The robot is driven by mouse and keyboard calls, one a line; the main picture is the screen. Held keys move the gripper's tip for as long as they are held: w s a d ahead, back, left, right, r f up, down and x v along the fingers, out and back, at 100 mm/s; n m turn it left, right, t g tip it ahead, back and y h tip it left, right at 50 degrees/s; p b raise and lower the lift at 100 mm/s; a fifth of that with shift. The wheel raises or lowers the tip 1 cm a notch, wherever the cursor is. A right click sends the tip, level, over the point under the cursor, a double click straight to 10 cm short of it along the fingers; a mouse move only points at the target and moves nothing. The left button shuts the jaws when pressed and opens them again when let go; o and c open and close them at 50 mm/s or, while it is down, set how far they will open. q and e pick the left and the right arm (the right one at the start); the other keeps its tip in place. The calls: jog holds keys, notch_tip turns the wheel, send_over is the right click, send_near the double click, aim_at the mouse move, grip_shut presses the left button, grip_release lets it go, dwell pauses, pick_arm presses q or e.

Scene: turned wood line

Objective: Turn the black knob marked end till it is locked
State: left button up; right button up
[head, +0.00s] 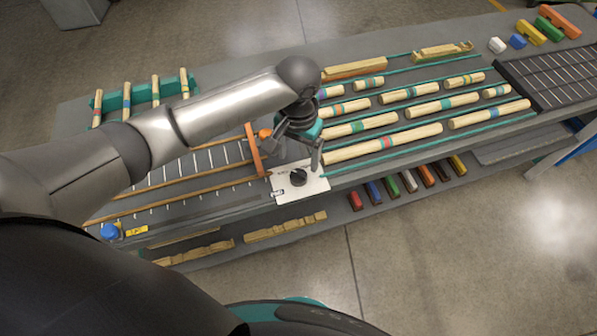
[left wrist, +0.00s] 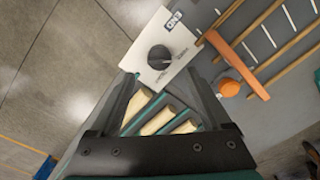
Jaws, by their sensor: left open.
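The black knob (head: 298,176) sits on a white plate (head: 316,186) at the table's front edge. In the left wrist view the knob (left wrist: 159,56) is round with a ridge, and a label (left wrist: 173,20) that appears to read END is at the plate's edge. Small print beside the knob is too small to read. My left gripper (head: 299,158) is open and empty, pointing down above the plate. In the left wrist view the knob lies just beyond the gap between its fingertips (left wrist: 162,80), apart from them. My right gripper is not in view.
An orange bar (head: 254,149) and an orange round piece (head: 265,134) stand left of the plate, close to my left gripper. Striped wooden rods (head: 383,143) lie in rows to the right. Several coloured blocks (head: 391,187) sit on the lower shelf.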

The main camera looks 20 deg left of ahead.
aim_at(298, 173)
pick_arm(q)
notch_tip(298, 173, down, 7)
jog(key=shift+f+b, duration=0.1)
jog(key=shift+b, duration=0.55)
grip_shut()
